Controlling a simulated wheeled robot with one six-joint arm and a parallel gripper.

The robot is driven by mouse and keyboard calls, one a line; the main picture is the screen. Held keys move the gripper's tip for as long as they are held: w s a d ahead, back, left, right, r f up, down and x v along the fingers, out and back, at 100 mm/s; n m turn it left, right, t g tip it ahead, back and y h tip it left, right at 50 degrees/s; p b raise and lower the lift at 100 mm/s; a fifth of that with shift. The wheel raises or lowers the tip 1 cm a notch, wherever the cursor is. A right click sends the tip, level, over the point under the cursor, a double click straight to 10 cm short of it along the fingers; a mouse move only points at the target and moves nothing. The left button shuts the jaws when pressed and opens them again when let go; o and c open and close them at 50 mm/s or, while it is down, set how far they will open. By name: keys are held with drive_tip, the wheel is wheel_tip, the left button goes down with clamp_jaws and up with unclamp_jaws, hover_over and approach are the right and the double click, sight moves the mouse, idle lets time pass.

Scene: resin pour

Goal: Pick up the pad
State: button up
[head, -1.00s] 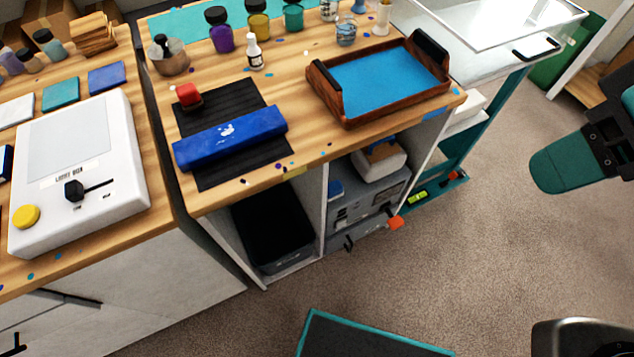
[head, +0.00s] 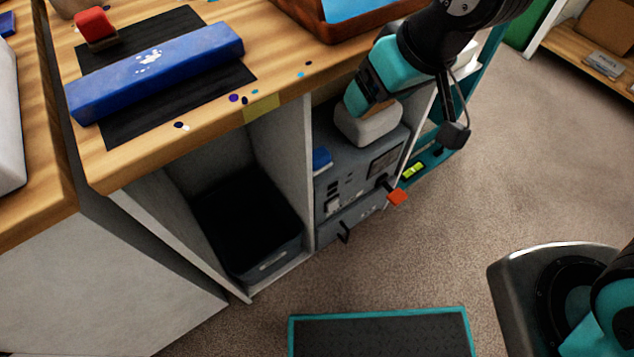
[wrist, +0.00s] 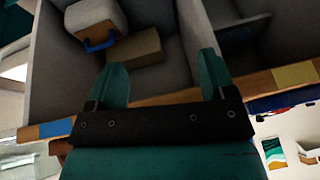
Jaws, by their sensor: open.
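No object is plainly marked as the pad, and I cannot tell which one it is. Inside the open shelf under the bench, a tan block (wrist: 135,48) lies beside a white rounded object (wrist: 95,20) with a blue strip. The white object also shows in the head view (head: 368,124), partly hidden by my gripper (head: 362,92). In the wrist view my gripper (wrist: 161,62) is open and empty. Its teal fingers point into the shelf, with the tan block ahead between them, apart from them. On the bench, a blue bar (head: 155,70) lies across a black mat (head: 122,134), beside a red-topped block (head: 95,25).
A grey machine (head: 352,180) with an orange-red knob (head: 397,197) sits below the white object. A black bin (head: 245,225) fills the left compartment. The bench edge (head: 290,92) and the shelf divider (head: 288,165) are near my arm.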

drive_tip(key=t+b, duration=0.2)
drive_tip(key=b, duration=0.5)
approach(318, 154)
drive_tip(key=shift+n, duration=0.4)
drive_tip(key=b+x, duration=0.4)
drive_tip(key=x, duration=0.2)
drive_tip(key=shift+f, duration=0.15)
drive_tip(key=b+x, duration=0.2)
drive_tip(key=x, duration=0.3)
drive_tip(key=shift+w+f+b, duration=0.2)
drive_tip(key=shift+f+b, duration=0.15)
drive_tip(key=shift+r, duration=0.1)
drive_tip(key=c, duration=0.7)
